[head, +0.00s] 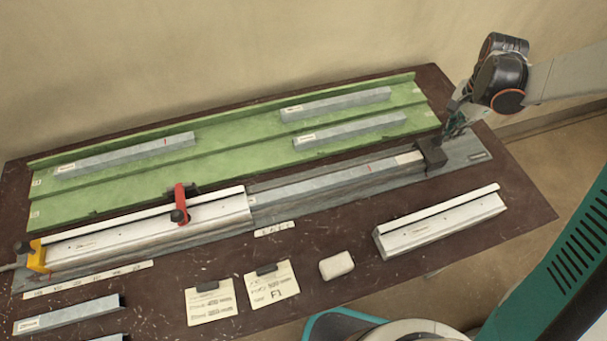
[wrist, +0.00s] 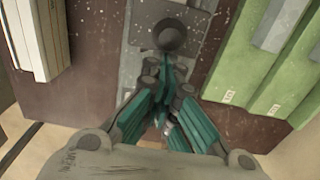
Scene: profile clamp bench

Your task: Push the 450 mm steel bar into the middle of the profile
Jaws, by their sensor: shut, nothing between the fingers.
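The long white profile (head: 140,238) lies on a grey rail at the left, under a red clamp (head: 180,205) and against a yellow stop (head: 37,257). A grey steel bar (head: 320,188) with a small red mark lies on the rail in line with it. Its left end meets the profile's right end; how far it reaches inside is hidden. A dark pusher block (head: 432,155) stands at the bar's right end. It shows in the wrist view with a round dark knob (wrist: 172,37). My gripper (head: 453,125) is shut and empty, right at the block; its fingertips (wrist: 174,66) are close to the knob, contact unclear.
A green rack (head: 230,155) with several grey bars lies behind the rail. Another white profile (head: 440,222) lies at front right. A white block (head: 336,265), two written cards (head: 272,281) and short grey pieces (head: 68,315) lie in front. A wall stands behind the bench.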

